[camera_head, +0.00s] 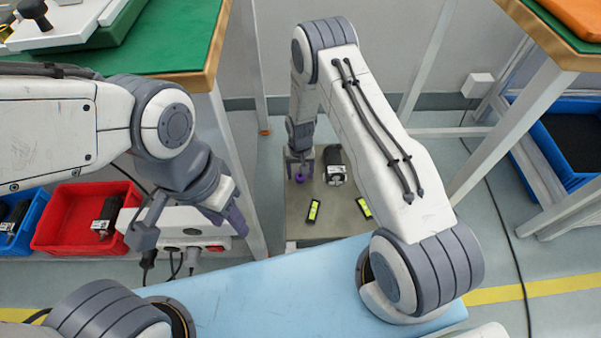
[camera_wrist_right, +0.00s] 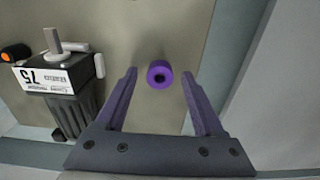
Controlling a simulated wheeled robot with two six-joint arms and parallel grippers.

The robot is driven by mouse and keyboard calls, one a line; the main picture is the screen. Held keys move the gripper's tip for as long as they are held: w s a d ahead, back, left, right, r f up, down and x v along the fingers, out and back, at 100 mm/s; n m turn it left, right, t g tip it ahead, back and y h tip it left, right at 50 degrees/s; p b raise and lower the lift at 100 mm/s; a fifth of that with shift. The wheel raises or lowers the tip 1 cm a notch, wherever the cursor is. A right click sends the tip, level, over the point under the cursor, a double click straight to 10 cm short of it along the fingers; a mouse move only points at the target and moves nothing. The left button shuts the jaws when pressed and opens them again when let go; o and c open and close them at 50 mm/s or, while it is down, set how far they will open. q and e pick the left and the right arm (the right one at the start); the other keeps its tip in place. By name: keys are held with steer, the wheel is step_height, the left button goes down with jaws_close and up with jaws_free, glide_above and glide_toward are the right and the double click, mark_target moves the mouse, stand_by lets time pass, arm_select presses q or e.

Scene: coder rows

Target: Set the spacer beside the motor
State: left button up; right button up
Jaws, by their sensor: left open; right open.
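The spacer (camera_head: 299,178) is a small purple ring with a central hole, on the brown-grey surface (camera_head: 335,222) of a low stand. It also shows in the right wrist view (camera_wrist_right: 159,66). The motor (camera_head: 335,165) is black with a white label, to the right of the spacer; in the right wrist view the motor (camera_wrist_right: 62,85) is left of the spacer, with a gap between. My right gripper (camera_head: 300,170) is open, its purple fingertips on either side of the spacer. Contact cannot be told. My left gripper (camera_head: 188,225) is open and empty, away to the left.
Two black pieces with yellow-green strips, one left (camera_head: 314,210) and one right (camera_head: 364,208), lie nearer on the stand. A red bin (camera_head: 75,200) and blue bins (camera_head: 565,130) stand at the sides. Workbench legs flank the stand. An orange-and-black part (camera_wrist_right: 14,53) lies by the motor.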

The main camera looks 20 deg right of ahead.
mark_target(300, 176)
step_height(300, 176, up, 12)
steer(key=p, duration=0.5)
steer(key=shift+p, duration=0.35)
steer(key=shift+f, duration=0.1)
